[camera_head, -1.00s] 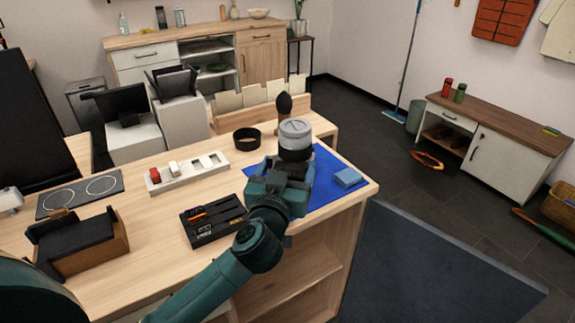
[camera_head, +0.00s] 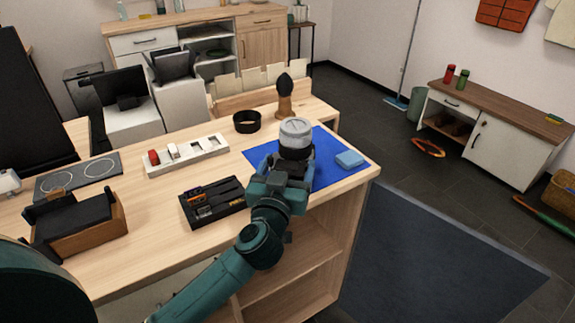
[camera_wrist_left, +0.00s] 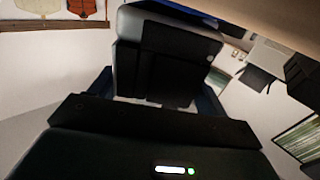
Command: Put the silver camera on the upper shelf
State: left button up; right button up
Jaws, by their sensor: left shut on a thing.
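The silver camera (camera_head: 296,133), a silver round part over a black part, is at my left gripper (camera_head: 291,166) in the head view. The gripper is shut on it over the blue mat (camera_head: 325,140) at the table's right end; the gripper hides much of it. In the left wrist view the camera (camera_wrist_left: 180,62) shows as a grey and black body between the fingers (camera_wrist_left: 155,92). Below the tabletop, the table's open side holds a shelf board (camera_head: 285,268); my arm partly covers this side. My right gripper is not in view.
A light blue block (camera_head: 350,159) lies on the mat. A brush (camera_head: 284,98), a black ring (camera_head: 247,122), a white tray (camera_head: 215,150) and a black tool tray (camera_head: 196,213) stand close by. The floor right of the table is open, with a dark rug (camera_head: 440,260).

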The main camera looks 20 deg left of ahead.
pick_arm(q)
jog(key=shift+f, duration=0.35)
jog(key=shift+c, duration=0.7)
jog(key=o, duration=1.3)
jog(key=shift+s+f, duration=0.1)
jog(key=shift+f, duration=0.2)
jog(key=o, duration=0.3)
jog(key=shift+o, duration=0.8)
jog(key=shift+r, duration=0.2)
